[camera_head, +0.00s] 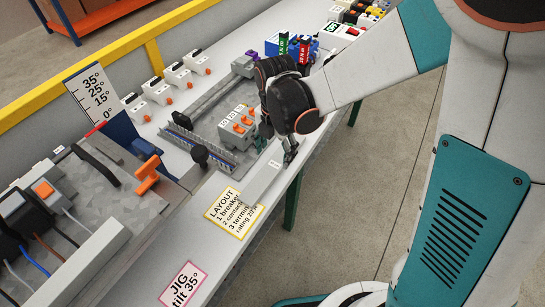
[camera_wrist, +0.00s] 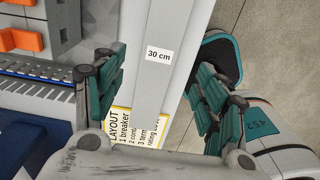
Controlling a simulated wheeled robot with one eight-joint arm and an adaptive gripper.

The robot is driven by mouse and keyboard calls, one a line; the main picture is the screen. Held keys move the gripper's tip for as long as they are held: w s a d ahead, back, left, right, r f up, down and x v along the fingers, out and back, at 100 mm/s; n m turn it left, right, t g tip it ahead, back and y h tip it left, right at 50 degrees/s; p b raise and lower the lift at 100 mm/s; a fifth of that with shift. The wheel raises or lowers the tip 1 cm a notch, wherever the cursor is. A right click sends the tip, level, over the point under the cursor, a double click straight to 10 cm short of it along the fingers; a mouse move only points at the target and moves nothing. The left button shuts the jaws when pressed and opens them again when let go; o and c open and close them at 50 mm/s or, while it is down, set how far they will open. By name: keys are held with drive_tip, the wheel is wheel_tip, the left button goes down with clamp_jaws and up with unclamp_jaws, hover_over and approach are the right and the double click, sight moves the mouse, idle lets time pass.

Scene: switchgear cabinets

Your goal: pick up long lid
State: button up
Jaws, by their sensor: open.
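The long lid is a long, narrow pale grey strip (camera_head: 266,177) lying along the front edge of the bench in the head view. In the wrist view the lid (camera_wrist: 167,82) runs from top to bottom and bears a "30 cm" label. My gripper (camera_head: 278,149) is over the bench's front edge at the lid. In the wrist view its teal fingers (camera_wrist: 160,88) are spread, one on each side of the lid in the picture. Nothing is held. I cannot tell how far the fingertips are above the bench.
A yellow LAYOUT card (camera_head: 229,213) and a pink JIG card (camera_head: 187,285) lie on the bench. A grey block with orange parts (camera_head: 238,127) and a slotted duct (camera_head: 205,146) are behind the lid. A tilt jig with orange knob (camera_head: 147,174) stands left. Open floor lies in front.

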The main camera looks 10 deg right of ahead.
sight(274, 164)
drive_tip(key=f+b, duration=0.1)
drive_tip(key=f, duration=0.1)
drive_tip(key=f+b, duration=0.1)
drive_tip(key=f, duration=0.2)
drive_tip(key=shift+w+f, duration=0.2)
drive_tip(key=shift+f, duration=0.1)
drive_tip(key=c, duration=1.2)
